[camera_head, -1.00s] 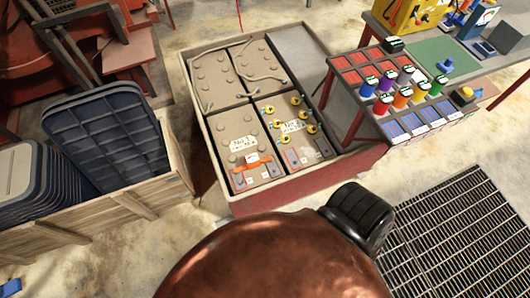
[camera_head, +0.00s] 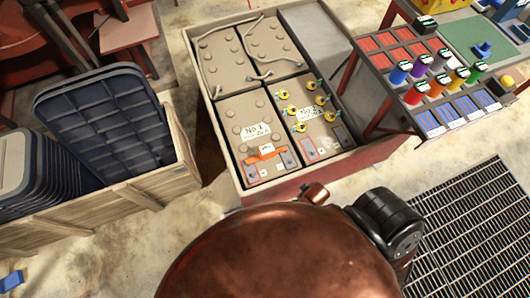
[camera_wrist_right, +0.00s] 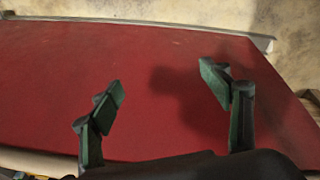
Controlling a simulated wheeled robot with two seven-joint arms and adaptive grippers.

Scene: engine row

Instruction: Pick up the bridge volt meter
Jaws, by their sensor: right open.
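An orange bar-shaped piece with a small white face, which looks like the bridge volt meter (camera_head: 266,152), lies on top of the front left battery, marked No 1 (camera_head: 250,110). It sits at that battery's near end. My right gripper (camera_wrist_right: 163,82) shows in the right wrist view, open and empty, its two dark green-padded fingers spread. A plain red surface fills most of that view beyond the fingers. The meter is not seen there. Neither gripper shows in the head view; a copper-coloured part of mine covers its bottom middle.
The red-sided battery box (camera_head: 342,172) holds several batteries; yellow-capped fittings (camera_head: 321,100) stand on the front right one. A wooden crate (camera_head: 120,203) with dark blue trays is left. A bench with coloured pots (camera_head: 436,88) is right, above a floor grating (camera_head: 470,225).

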